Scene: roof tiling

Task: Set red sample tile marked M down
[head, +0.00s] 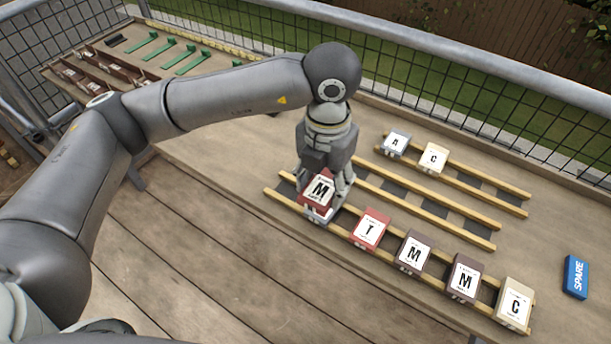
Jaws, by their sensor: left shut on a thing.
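The red sample tile marked M (319,188) is between the fingers of my left gripper (325,190), at the left end of the front wooden rack. My left gripper is shut on it and points down. A light grey tile edge (318,214) shows just below the red tile, mostly hidden by it and the fingers. Whether the red tile touches what is beneath it, I cannot tell. The red tile marked T (370,230) sits to the right on the same rack. My right gripper is not in view.
The front rack also holds two brown M tiles (413,252) (463,279) and a cream C tile (514,305). The back rack holds a grey A tile (396,142) and a cream C tile (433,158). The middle rack (430,207) looks bare. A blue SPARE block (576,277) lies at right.

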